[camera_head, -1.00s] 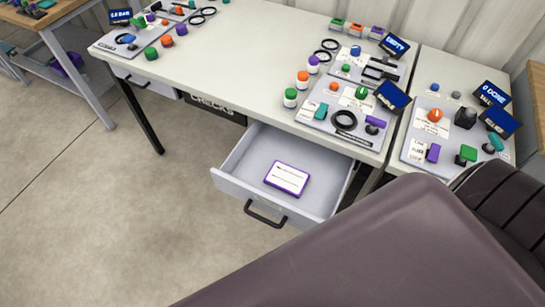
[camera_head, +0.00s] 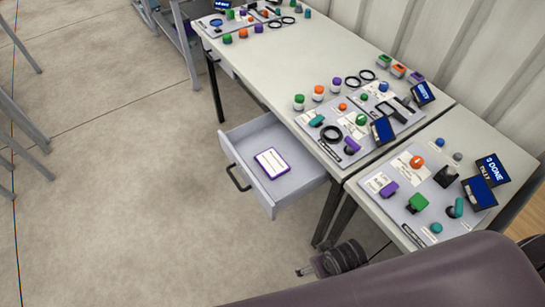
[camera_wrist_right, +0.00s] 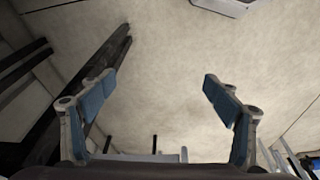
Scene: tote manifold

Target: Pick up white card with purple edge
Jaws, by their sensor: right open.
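The white card with a purple edge (camera_head: 272,163) lies flat in the open grey drawer (camera_head: 238,135) under the long table. My right gripper (camera_wrist_right: 155,85) is open in the right wrist view, with two blue-padded fingers wide apart and nothing between them. The card is not recognisable in that view. In the head view, a dark piece that looks like part of my right arm shows low, below the table and to the right of the drawer. My left gripper is not in view.
The long white table (camera_head: 290,70) carries panels with knobs, several coloured jars and a blue screen (camera_head: 382,130). A second table (camera_head: 400,225) stands to the right with another panel. Black table legs stand right of the drawer.

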